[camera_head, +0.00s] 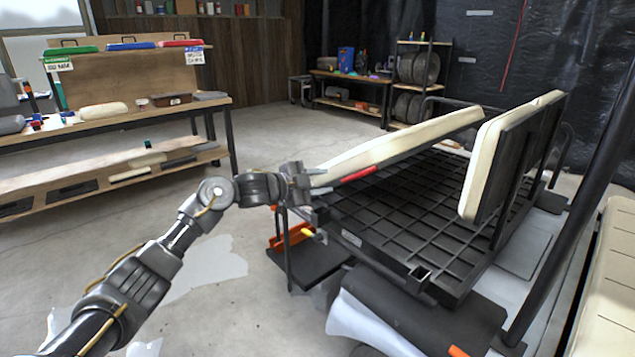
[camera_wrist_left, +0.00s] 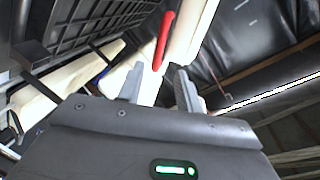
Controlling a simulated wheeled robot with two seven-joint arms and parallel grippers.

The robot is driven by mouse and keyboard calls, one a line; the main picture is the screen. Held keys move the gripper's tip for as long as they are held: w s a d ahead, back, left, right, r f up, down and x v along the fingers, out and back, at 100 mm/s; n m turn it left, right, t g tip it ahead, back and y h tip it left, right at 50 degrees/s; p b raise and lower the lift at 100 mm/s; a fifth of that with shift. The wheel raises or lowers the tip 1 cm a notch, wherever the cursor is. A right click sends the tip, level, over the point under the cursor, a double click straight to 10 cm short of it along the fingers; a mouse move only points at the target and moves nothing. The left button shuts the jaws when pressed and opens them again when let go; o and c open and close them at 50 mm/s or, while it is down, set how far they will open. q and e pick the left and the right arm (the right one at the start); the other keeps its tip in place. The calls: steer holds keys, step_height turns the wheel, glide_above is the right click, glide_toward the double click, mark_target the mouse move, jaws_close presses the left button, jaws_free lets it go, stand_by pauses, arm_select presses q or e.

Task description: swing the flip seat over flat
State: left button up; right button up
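The flip seat (camera_head: 400,142) is a long cream cushion. It stands tilted above the cart's black grid deck (camera_head: 408,200), its left end low and its right end raised. A red grip (camera_head: 357,174) runs along its near lower edge; it also shows in the left wrist view (camera_wrist_left: 163,40). My left gripper (camera_head: 312,178) is at the seat's left end, just left of the red grip. In the left wrist view its two fingers (camera_wrist_left: 158,88) stand apart, with cream surface visible between them and the red grip beyond. I cannot tell whether they touch the seat. My right gripper is not in view.
Cream seat backs (camera_head: 482,168) stand upright on the deck's right side. A dark post (camera_head: 575,190) slants up at the right. A wooden workbench (camera_head: 130,113) stands at the left, and a tire rack (camera_head: 418,75) at the back. The concrete floor between is mostly clear.

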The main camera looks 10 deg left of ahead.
arm_select(q)
steer(key=shift+s+a, duration=0.35)
steer(key=shift+s, duration=0.05)
